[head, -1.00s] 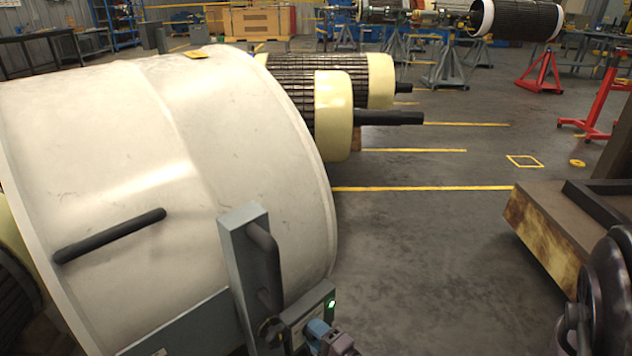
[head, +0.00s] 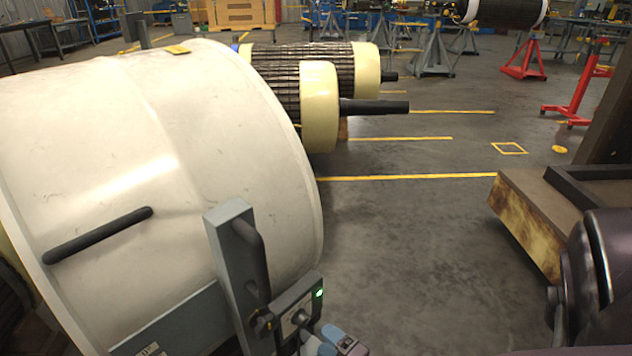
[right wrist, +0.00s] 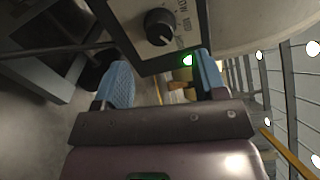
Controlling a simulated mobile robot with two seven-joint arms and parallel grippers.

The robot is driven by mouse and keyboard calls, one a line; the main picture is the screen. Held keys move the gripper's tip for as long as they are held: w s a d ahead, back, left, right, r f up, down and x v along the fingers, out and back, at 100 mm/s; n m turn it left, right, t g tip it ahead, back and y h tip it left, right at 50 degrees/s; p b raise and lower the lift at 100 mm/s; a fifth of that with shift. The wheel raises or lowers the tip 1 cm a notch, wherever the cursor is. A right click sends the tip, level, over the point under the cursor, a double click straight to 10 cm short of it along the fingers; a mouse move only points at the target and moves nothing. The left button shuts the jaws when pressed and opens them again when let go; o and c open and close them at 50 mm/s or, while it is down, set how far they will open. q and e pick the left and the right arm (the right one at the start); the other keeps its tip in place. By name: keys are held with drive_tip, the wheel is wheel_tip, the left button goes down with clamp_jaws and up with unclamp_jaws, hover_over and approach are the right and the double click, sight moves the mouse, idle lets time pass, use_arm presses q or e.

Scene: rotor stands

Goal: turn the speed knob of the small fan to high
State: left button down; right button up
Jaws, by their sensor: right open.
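The small fan's white drum housing (head: 150,150) fills the left of the head view, with a grey control panel at its lower right. The black speed knob (right wrist: 160,27) sits on the panel's pale plate (right wrist: 185,12) in the right wrist view, with a light pointer mark. It shows small in the head view (head: 300,318). A green light (right wrist: 188,60) glows at the panel's edge. My right gripper (right wrist: 163,80) is open and empty, its blue fingers spread apart below the knob and not touching it. Its fingers also show at the panel (head: 328,342). My left gripper is out of view.
A grey bracket with a black handle (head: 252,255) rises beside the panel. A second black handle (head: 98,235) is on the drum. A rusty-edged block (head: 530,225) stands at right. Rotors (head: 320,105) lie behind; the floor between is clear.

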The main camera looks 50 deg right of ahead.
drive_tip(key=shift+s+a, duration=0.15)
drive_tip(key=shift+s, duration=1.35)
